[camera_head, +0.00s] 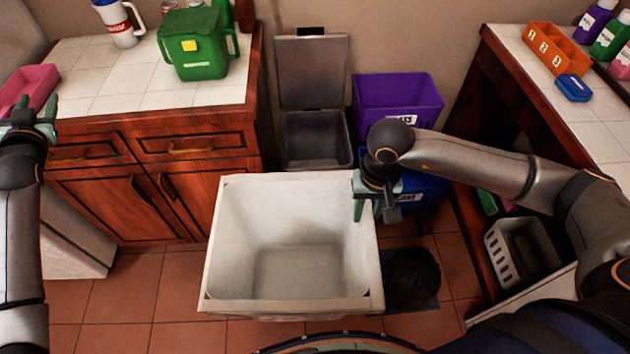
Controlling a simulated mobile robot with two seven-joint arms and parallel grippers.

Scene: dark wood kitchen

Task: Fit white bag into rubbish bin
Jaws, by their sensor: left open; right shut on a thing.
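The white bag (230,235) is a large, open-topped, box-shaped liner in the middle of the head view. Its mouth faces up and its inside is empty. My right gripper (374,208) is shut on its right rim, near the back corner. The rubbish bin (316,140) is grey, with its lid (311,72) standing open against the wall. It is behind the bag, and the bag's back edge hides its lower part. My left gripper (30,122) is open and empty at the far left, in front of the counter and far from the bag.
A wooden cabinet (150,190) with a tiled top stands left of the bin. A purple crate (398,100) is right of the bin, above a blue one (428,192). A black bag (412,275) lies on the floor at right. Tiled floor (180,290) is clear at left.

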